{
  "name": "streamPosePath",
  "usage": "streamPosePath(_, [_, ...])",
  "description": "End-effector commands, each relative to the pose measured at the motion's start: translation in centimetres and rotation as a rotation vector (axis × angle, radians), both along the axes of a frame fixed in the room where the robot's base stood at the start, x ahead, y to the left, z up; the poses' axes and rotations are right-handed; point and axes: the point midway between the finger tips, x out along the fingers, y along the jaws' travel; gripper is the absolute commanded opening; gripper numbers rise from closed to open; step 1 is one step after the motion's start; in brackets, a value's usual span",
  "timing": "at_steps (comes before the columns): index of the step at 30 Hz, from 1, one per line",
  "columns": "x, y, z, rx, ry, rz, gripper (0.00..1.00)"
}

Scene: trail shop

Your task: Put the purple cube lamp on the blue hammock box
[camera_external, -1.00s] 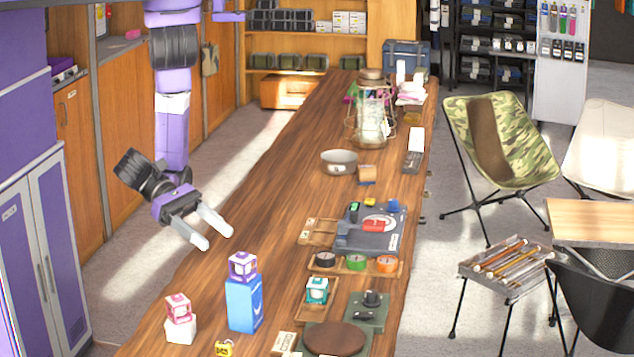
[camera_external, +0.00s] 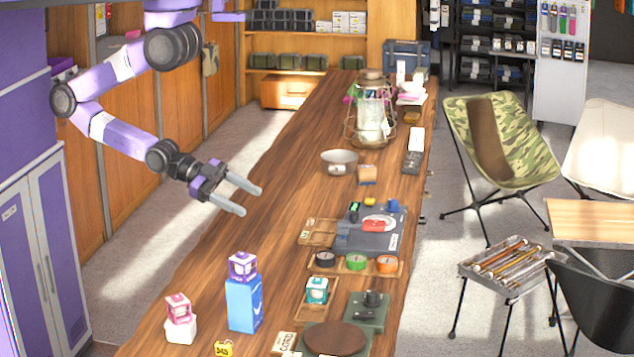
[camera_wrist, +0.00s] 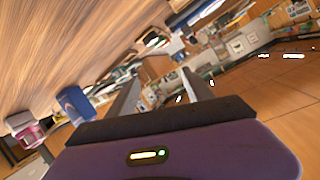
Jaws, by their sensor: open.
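The purple cube lamp (camera_external: 243,265), purple and white, rests on top of the upright blue hammock box (camera_external: 244,305) near the front of the long wooden counter. The blue box also shows at the left of the wrist view (camera_wrist: 75,103); the lamp is not clear there. My gripper (camera_external: 250,200) is open, with nothing between its fingers. It is above the counter's left side, farther back than the box and lamp and apart from both.
A pink cube (camera_external: 178,308) on a white box (camera_external: 181,330) stands left of the blue box. A yellow tag (camera_external: 223,348) lies in front.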

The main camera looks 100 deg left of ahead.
Motion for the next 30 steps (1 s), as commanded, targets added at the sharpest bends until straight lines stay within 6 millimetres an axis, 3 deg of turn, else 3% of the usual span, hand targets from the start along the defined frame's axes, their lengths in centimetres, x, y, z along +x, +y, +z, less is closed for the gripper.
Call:
streamPosePath(3, [-1.8, 3.0, 1.8, -0.214, -0.012, 0.170, 0.60])
streamPosePath(7, [-2.7, 4.5, 3.0, -0.339, -0.036, 0.260, 0.60])
streamPosePath(30, [-2.9, 4.7, 3.3, -0.368, -0.042, 0.277, 0.60])
